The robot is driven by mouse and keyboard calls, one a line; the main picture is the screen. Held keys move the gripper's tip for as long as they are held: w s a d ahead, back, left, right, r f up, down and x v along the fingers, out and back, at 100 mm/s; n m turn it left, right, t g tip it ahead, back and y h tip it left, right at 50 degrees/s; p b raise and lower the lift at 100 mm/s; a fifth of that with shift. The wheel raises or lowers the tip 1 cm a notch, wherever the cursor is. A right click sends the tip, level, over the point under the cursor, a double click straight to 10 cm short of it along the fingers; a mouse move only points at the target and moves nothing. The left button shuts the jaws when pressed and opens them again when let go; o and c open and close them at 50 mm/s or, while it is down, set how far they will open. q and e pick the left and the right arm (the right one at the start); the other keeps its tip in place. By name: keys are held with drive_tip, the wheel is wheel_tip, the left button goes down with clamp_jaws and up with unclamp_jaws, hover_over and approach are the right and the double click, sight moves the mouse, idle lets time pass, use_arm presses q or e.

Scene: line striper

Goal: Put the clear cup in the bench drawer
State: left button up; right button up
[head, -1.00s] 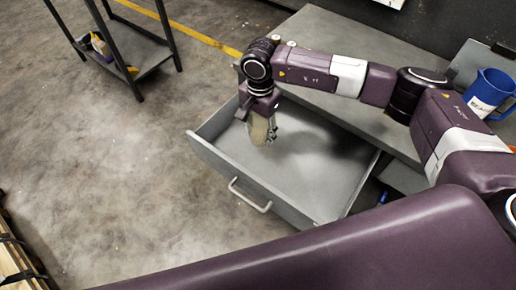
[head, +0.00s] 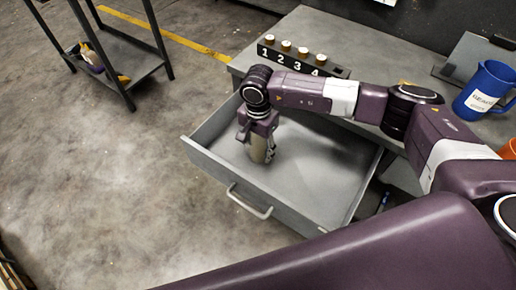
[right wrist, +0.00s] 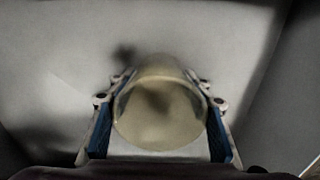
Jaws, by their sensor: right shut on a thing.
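The clear cup (right wrist: 160,112) is a see-through, slightly yellowish cup, held between the two fingers of my right gripper (right wrist: 162,120) in the right wrist view. In the head view my right gripper (head: 262,152) points down inside the open bench drawer (head: 222,172), and the cup (head: 259,150) shows between its fingers. The drawer is grey, pulled out, with a bar handle (head: 249,203) on its front. I cannot tell whether the cup's bottom touches the drawer floor. My left gripper is not in view.
The grey bench (head: 370,50) stands behind the drawer. On it are a black numbered block (head: 292,62) with several round caps, a blue pitcher (head: 487,88) and part of an orange thing (head: 509,148). A dark shelf cart (head: 118,62) stands at the upper left. The rest of the drawer looks empty.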

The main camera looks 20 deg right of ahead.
drive_tip(key=o, duration=1.3)
drive_tip(key=shift+a, duration=0.1)
drive_tip(key=shift+c, duration=0.2)
drive_tip(key=shift+r, duration=0.1)
drive_tip(key=shift+r+p, duration=0.2)
drive_tip(key=shift+p, duration=0.15)
wheel_tip(320, 180, up, 12)
drive_tip(key=b, duration=0.1)
drive_tip(key=shift+f+b, duration=0.15)
drive_tip(key=shift+b, duration=0.25)
